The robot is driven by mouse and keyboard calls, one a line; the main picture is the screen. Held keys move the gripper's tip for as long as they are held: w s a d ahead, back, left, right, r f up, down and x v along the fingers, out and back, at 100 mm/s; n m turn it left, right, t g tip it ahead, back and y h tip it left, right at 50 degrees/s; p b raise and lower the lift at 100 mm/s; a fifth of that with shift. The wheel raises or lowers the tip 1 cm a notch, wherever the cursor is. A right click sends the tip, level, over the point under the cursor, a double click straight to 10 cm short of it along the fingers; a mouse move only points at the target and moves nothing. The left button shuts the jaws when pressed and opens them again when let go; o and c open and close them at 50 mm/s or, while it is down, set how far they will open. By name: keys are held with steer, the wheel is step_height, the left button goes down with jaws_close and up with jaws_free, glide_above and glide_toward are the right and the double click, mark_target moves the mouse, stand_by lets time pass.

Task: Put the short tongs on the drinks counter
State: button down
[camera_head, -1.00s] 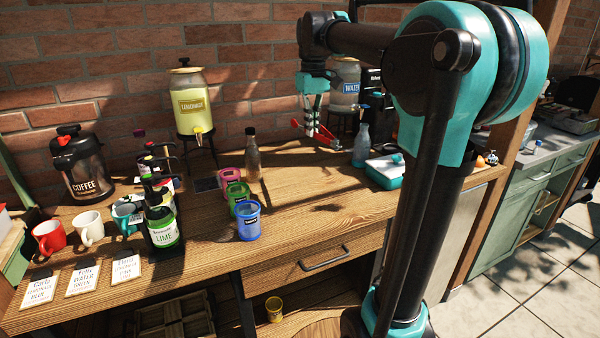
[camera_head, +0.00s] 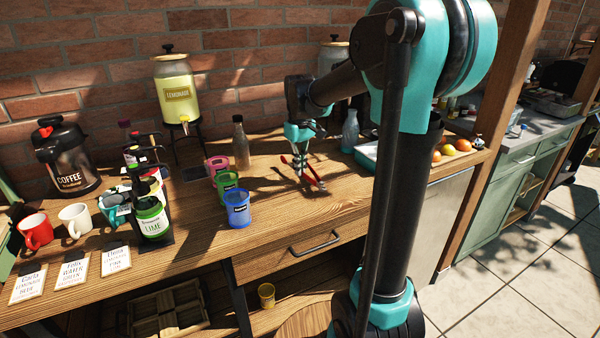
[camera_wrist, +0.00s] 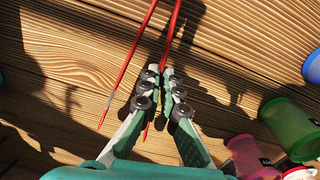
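The short tongs (camera_head: 314,176) are red with two thin arms, and they also show in the wrist view (camera_wrist: 128,67). My gripper (camera_head: 299,173) points down over the wooden drinks counter (camera_head: 330,213). In the wrist view its fingertips (camera_wrist: 162,72) are close together around one arm of the tongs, while the other arm passes outside the left finger. The tongs are at or just above the counter top; I cannot tell whether they touch it. Their far ends run out of the wrist view.
Pink (camera_head: 217,166), green (camera_head: 226,183) and blue (camera_head: 237,208) cups stand left of my gripper. A glass bottle (camera_head: 240,145) stands behind them. A bluish bottle (camera_head: 350,132) and a teal-and-white box (camera_head: 367,154) are to the right. Bare wood lies in front of the tongs.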

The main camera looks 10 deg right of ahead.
steer(key=shift+f, duration=0.9)
steer(key=shift+f, duration=0.1)
steer(key=c, duration=1.7)
jaws_free()
step_height(320, 180, up, 12)
steer(key=shift+r, duration=0.1)
